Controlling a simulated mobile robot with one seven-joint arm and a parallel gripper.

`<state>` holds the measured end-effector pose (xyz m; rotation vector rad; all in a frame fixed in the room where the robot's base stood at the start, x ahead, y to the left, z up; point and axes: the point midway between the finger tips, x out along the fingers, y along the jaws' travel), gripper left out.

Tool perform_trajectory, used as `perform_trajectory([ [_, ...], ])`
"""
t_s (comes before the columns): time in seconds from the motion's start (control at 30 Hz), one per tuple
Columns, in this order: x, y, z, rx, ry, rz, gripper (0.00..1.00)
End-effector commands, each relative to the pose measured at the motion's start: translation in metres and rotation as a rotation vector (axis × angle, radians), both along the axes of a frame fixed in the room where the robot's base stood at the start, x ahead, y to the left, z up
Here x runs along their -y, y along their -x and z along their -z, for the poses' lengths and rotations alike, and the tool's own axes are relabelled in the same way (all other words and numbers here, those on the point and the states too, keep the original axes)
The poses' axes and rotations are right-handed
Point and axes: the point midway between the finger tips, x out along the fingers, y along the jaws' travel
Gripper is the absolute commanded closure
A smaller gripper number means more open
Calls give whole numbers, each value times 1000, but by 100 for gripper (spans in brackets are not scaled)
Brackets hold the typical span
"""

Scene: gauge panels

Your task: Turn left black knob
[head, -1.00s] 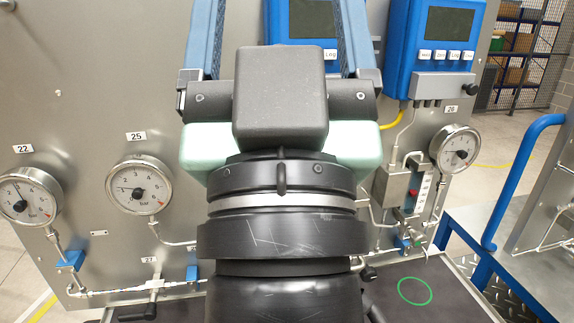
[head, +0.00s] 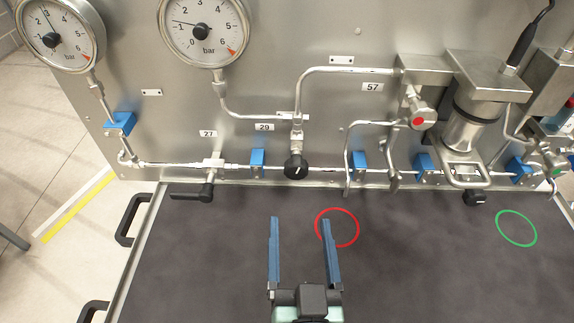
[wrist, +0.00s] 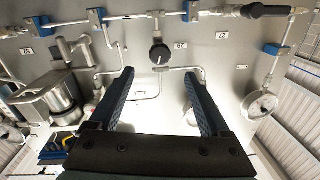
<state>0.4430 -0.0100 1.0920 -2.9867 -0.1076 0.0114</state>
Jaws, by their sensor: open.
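A round black knob (head: 296,167) with a white mark sits on a valve under the label 29, low on the steel panel. It also shows in the wrist view (wrist: 159,53), just beyond the fingertips and between them. A second black knob (head: 474,197) is further right, below a steel cylinder. My gripper (head: 300,222) is open and empty, with its two blue fingers apart. In the head view it is below the left knob, over the dark tabletop, and apart from the knob. It shows in the wrist view (wrist: 157,78) too.
A black lever handle (head: 192,192) is left of the knob. A thin pipe with blue clamps (head: 258,163) runs along the panel's base. Two gauges (head: 201,31) are above. The dark tabletop (head: 210,265) is flat, with red (head: 337,227) and green rings (head: 516,228).

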Motion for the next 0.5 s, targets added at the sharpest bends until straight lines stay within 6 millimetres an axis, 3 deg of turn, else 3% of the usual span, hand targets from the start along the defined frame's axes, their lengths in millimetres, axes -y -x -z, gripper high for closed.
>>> perform_trajectory([
  [0.17,-1,-18,-5,5,1,1,19],
  [0.5,-5,-76,-6,4,1,1,19],
])
